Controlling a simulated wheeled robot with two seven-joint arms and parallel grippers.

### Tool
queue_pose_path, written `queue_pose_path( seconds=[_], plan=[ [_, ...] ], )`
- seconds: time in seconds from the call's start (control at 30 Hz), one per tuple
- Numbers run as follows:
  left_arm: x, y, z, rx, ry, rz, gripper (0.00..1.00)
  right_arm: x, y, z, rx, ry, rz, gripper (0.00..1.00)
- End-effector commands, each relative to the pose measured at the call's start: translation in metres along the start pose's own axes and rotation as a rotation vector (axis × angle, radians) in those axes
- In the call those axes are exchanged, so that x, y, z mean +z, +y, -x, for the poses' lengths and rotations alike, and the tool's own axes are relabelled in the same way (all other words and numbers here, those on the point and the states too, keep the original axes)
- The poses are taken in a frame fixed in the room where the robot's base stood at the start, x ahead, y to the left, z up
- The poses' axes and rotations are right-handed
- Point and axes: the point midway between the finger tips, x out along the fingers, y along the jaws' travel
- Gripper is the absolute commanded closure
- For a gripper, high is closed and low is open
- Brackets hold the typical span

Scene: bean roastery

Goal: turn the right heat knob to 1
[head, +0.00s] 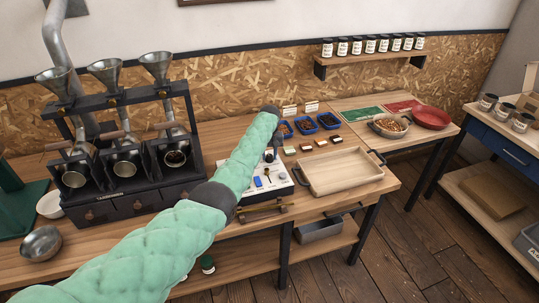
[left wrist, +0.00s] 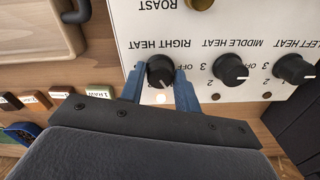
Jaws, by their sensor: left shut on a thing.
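The white control panel (head: 285,190) lies on the bench and is largely hidden by my left arm in the head view. In the left wrist view the panel (left wrist: 180,38) appears upside down, with the black right heat knob (left wrist: 160,69) under its RIGHT HEAT label. My left gripper (left wrist: 160,92) is shut on this knob, one blue finger on each side. Its fingers hide most of the knob's scale, so I cannot tell the setting. The middle heat knob (left wrist: 230,69) and left heat knob (left wrist: 293,68) stand beside it, untouched. My right gripper is not in view.
A black roaster (head: 120,150) with several funnels stands at the left. A wooden tray (head: 340,172) is right of the panel. Blue bins (head: 306,125) of beans and small labelled blocks (left wrist: 98,92) lie near the gripper. A metal bowl (head: 41,244) sits front left.

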Motion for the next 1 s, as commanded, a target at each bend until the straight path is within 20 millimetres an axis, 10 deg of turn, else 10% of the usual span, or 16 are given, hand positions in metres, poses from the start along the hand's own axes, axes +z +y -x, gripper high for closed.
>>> queue_pose_path(
  seconds=[0.3,0.33,0.43,1.0],
  plan=[
    [-0.001,0.0,0.002,0.001,0.003,0.001,0.91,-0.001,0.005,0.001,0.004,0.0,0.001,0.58],
    [-0.001,0.0,0.002,0.001,0.003,0.001,0.64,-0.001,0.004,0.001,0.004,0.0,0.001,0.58],
    [-0.001,0.0,0.002,0.001,0.003,0.0,0.46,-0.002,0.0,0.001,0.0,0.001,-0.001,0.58],
    [-0.001,0.0,0.028,0.002,0.004,0.0,0.46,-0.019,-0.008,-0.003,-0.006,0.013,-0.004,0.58]
  ],
)
